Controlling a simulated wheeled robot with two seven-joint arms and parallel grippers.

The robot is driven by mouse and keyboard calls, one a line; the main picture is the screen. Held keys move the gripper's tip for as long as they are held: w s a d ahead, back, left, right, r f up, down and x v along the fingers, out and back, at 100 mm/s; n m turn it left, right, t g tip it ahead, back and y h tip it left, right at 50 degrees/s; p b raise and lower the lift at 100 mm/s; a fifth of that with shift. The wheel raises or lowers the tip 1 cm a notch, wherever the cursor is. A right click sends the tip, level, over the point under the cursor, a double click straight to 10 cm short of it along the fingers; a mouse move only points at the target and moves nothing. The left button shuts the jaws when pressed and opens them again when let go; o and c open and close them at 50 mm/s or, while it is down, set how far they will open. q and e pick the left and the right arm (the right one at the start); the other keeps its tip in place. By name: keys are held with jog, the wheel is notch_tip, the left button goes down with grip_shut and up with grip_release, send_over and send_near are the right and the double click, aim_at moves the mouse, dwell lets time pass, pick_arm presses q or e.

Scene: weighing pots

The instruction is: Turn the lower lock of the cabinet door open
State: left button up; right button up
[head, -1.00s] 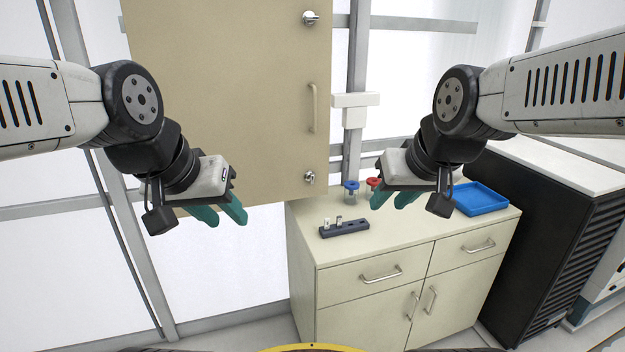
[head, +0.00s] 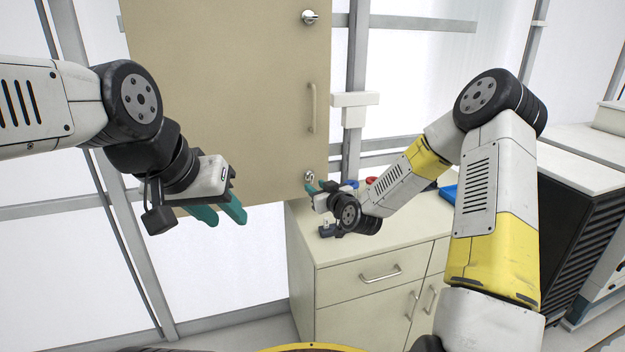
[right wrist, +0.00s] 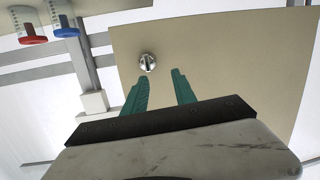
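The beige cabinet door (head: 225,100) hangs at the upper left in the head view. Its lower lock (head: 309,176), a round silver knob, is at the door's lower right corner. The lock also shows in the right wrist view (right wrist: 147,62), just beyond the fingertips, with its ridge roughly along the picture's vertical. My right gripper (head: 313,188) is close to the lower lock; in the right wrist view its green fingers (right wrist: 158,78) are apart with nothing between them. I cannot tell contact. My left gripper (head: 224,216) is in front of the door's lower edge, its green fingers apart and empty.
The upper lock (head: 310,17) and a vertical handle (head: 313,108) are on the same door. Below, a beige counter cabinet (head: 345,260) bears a blue-lidded jar, a red-lidded jar (head: 371,181) and a blue tray (head: 449,193), partly hidden by my right arm.

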aim_at(312, 178)
jog(key=w+t, duration=0.1)
jog(key=w, duration=0.2)
jog(key=w+f+m, duration=0.1)
jog(key=w, duration=0.2)
jog(key=w+a+f+m+t+h, duration=0.1)
jog(key=w, duration=0.2)
jog(key=shift+a+t, duration=0.1)
jog(key=shift+t, duration=0.2)
jog(key=shift+c, duration=0.4)
grip_shut()
